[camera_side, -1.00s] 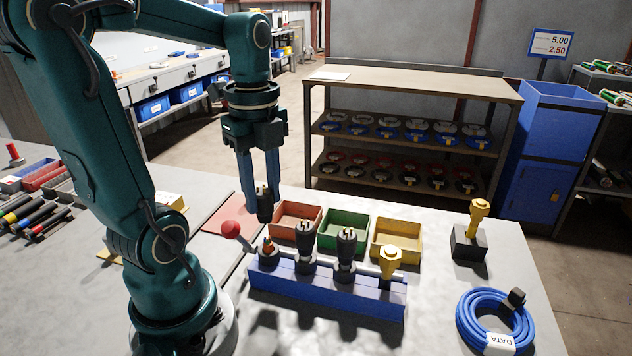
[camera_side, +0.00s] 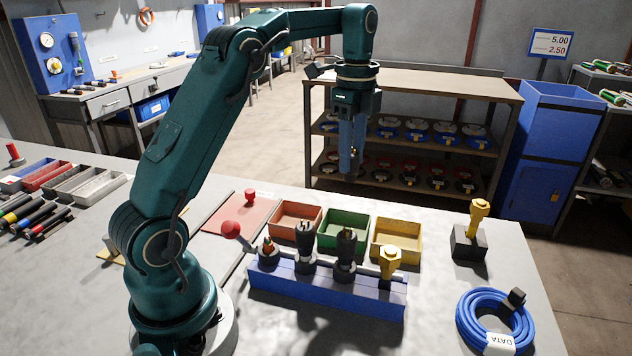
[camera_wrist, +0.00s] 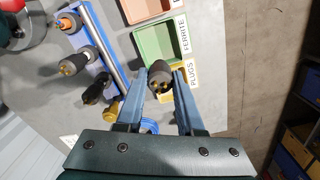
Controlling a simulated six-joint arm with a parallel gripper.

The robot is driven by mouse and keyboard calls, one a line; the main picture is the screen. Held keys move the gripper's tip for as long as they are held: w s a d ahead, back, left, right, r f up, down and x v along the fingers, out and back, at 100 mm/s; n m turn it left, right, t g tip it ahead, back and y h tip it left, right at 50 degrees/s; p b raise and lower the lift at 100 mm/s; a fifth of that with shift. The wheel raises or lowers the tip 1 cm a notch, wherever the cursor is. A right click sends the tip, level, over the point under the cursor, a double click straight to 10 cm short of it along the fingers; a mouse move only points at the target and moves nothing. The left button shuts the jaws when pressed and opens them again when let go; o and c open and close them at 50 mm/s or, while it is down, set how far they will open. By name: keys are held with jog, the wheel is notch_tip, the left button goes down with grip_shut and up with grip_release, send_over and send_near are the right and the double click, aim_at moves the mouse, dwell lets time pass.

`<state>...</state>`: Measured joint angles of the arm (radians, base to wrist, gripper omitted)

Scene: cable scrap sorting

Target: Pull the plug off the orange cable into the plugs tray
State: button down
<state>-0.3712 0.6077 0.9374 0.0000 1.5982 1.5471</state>
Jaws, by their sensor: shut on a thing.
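My gripper (camera_side: 351,172) is shut on a black plug with brass prongs, high above the far side of the trays. In the wrist view the plug (camera_wrist: 160,84) sits between the blue fingers. The orange cable's bare end (camera_side: 268,246) stands in the leftmost place of the blue holder (camera_side: 325,294), without a plug; it also shows in the wrist view (camera_wrist: 67,22). The plugs tray is yellow (camera_side: 397,256). In the wrist view its PLUGS label (camera_wrist: 192,73) shows beside the fingers, while the gripper and plug hide part of the tray.
The green FERRITE tray (camera_side: 343,244) and a reddish tray (camera_side: 296,233) stand left of the yellow one. Other plugs stand in the holder, two black and one yellow (camera_side: 390,258). A red-knobbed lever (camera_side: 231,230) rises at its left. A blue cable coil (camera_side: 495,322) lies front right.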

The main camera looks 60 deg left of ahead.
jog(key=shift+m, duration=0.8)
jog(key=shift+w+d+f, duration=0.95)
jog(key=shift+f, duration=0.7)
jog(key=shift+w+d+f, duration=0.9)
jog(key=shift+d+f, duration=0.05)
jog(key=shift+f, duration=0.75)
jog(key=shift+w+d+f, duration=0.95)
jog(key=shift+f, duration=2.45)
jog(key=shift+f, duration=0.25)
jog(key=shift+f, duration=0.35)
